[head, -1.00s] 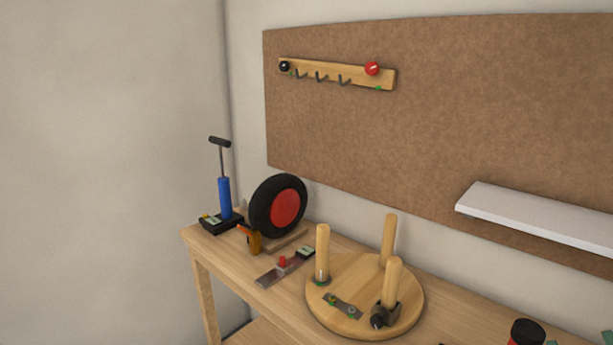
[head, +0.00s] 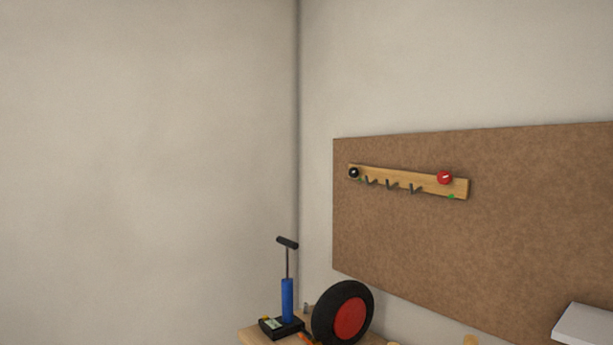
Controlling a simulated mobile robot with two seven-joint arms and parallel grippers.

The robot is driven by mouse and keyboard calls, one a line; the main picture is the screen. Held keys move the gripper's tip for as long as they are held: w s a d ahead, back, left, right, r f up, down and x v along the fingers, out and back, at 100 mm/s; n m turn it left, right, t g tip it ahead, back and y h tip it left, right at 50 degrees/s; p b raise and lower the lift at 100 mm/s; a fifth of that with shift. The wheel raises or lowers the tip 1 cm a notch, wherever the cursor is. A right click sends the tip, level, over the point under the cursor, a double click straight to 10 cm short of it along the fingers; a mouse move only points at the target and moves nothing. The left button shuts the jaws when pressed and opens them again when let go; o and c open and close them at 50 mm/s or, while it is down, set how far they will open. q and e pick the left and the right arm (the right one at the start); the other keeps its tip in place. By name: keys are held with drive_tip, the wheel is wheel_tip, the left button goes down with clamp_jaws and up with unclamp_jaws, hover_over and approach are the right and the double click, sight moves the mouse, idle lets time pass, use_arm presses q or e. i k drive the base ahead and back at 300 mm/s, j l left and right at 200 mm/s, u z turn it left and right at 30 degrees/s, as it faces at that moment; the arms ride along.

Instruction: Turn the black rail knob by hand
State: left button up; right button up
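The black rail knob (head: 353,173) sits at the left end of a wooden rail (head: 429,184) on the brown wall board. A red knob (head: 445,177) is at the rail's right end, and dark hooks (head: 391,185) stick out between the two knobs. The black knob has a small pale mark on its face. Neither of my grippers shows in the head view.
The brown board (head: 480,245) covers the right part of the wall. A blue pump (head: 287,299) and a black wheel with a red hub (head: 349,318) stand on the wooden bench (head: 252,336) below. A white shelf (head: 585,326) juts out at lower right.

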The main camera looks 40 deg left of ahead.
sight(354, 171)
drive_tip(key=i+j+u, duration=0.1)
drive_tip(key=u, duration=0.3)
drive_tip(key=i+u, duration=0.15)
drive_tip(key=u, duration=0.2)
drive_tip(key=i+j+u, duration=0.1)
drive_tip(key=u, duration=0.3)
drive_tip(key=z, duration=1.3)
drive_tip(key=j+u, duration=0.1)
drive_tip(key=u, duration=1.25)
